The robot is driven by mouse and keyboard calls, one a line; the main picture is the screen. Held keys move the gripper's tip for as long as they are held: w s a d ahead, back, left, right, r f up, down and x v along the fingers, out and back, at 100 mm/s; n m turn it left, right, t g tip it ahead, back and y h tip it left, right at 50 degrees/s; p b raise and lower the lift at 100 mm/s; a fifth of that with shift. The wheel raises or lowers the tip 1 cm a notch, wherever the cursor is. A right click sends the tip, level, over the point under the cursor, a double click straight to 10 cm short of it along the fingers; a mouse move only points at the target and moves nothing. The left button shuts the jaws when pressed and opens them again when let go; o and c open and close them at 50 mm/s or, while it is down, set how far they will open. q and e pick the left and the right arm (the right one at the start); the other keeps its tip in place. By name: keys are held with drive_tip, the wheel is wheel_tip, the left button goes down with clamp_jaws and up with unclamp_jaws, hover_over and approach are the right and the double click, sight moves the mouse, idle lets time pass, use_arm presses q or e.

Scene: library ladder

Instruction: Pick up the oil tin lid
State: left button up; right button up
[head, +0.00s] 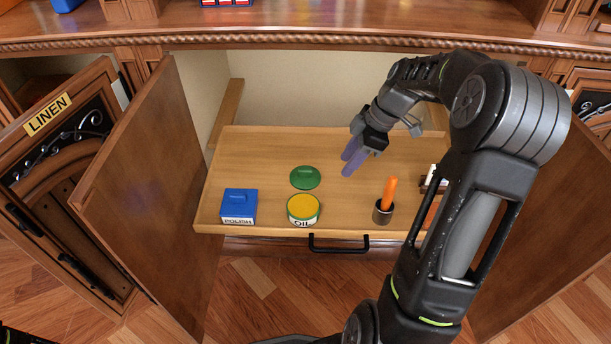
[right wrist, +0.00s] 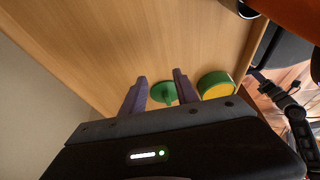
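The oil tin lid (head: 305,178) is a round green lid with a raised grip. It lies flat on the pull-out wooden tray, just behind the open oil tin (head: 303,210), which is green with a yellow inside and an OIL label. My right gripper (head: 352,162) is above the tray, to the right of the lid and apart from it, with its purple fingers pointing down and left. In the right wrist view the fingers (right wrist: 155,84) are spread apart and empty. The lid (right wrist: 164,92) shows beyond them, with the tin (right wrist: 215,86) to its right. My left gripper is not seen.
The wooden tray (head: 262,146) has a black handle (head: 338,243) at its front. A blue POLISH box (head: 239,205) stands left of the tin. Open cabinet doors (head: 150,200) flank the tray.

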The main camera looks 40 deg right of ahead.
sight(301, 169)
drive_tip(key=w+a, duration=0.1)
drive_tip(key=a, duration=0.1)
drive_tip(key=w+a+b, duration=0.1)
drive_tip(key=w+a, duration=0.1)
drive_tip(key=shift+w+a, duration=0.2)
drive_tip(key=shift+a, duration=0.05)
drive_tip(key=shift+w+a, duration=0.3)
drive_tip(key=shift+a, duration=0.1)
drive_tip(key=shift+w+a+f+b, duration=0.1)
drive_tip(key=shift+w+a+b, duration=0.15)
drive_tip(key=shift+w+a, duration=0.3)
drive_tip(key=shift+w+a+b, duration=0.2)
drive_tip(key=shift+w+a, duration=0.1)
drive_tip(key=shift+a, duration=0.3)
drive_tip(key=shift+a+b+x, duration=0.2)
drive_tip(key=shift+b+x, duration=0.25)
drive_tip(key=shift+x, duration=0.7)
drive_tip(key=shift+w+a+f, duration=0.15)
drive_tip(key=shift+w+f, duration=0.15)
clamp_jaws()
